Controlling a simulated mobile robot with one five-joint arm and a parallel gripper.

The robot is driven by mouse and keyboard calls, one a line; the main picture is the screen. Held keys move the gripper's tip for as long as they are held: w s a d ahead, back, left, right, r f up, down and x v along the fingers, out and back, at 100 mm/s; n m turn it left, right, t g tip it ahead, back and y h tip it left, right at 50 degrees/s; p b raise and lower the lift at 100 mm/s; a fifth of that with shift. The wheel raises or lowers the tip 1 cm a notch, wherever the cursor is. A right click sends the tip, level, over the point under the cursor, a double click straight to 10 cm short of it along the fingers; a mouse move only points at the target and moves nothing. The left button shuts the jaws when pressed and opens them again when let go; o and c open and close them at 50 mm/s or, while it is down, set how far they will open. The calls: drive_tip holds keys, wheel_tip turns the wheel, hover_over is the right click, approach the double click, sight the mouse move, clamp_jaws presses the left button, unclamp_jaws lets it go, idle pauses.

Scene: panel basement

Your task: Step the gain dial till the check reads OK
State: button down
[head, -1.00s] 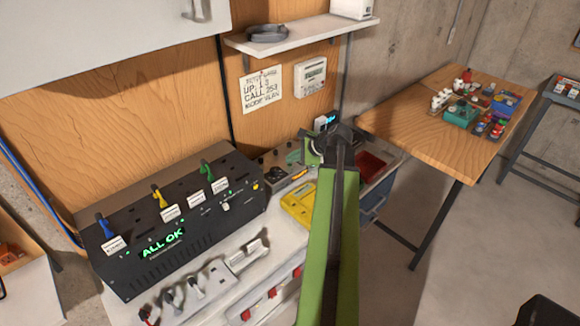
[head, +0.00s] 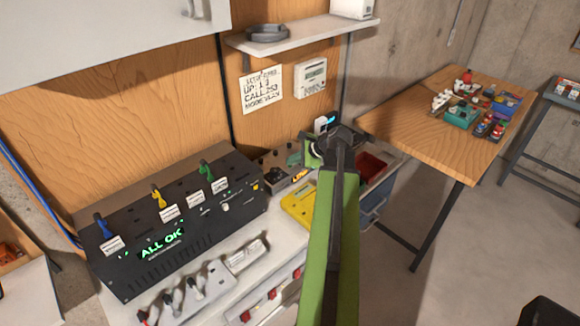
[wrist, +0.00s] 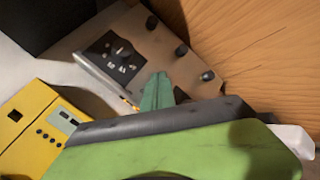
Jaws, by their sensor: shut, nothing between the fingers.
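The gain dial appears to be the black knob on a dark marked plate (wrist: 122,52) on a grey box, in the wrist view; its label is too small to read. The same grey box (head: 272,168) shows in the head view beside the black console, its knob too small to make out there. My gripper (wrist: 157,90) shows as teal fingers, shut and empty, over the box just below and right of the dial, apart from it. In the head view my gripper (head: 294,159) is partly hidden by my arm. The black console's green display (head: 162,242) reads ALL OK.
A yellow meter (head: 298,203) lies right beside the grey box. A shelf (head: 300,37) hangs above.

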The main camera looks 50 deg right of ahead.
sight(292, 167)
drive_tip(key=shift+r+p, duration=0.8)
wheel_tip(292, 167, up, 5)
drive_tip(key=p, duration=0.5)
idle(0.8)
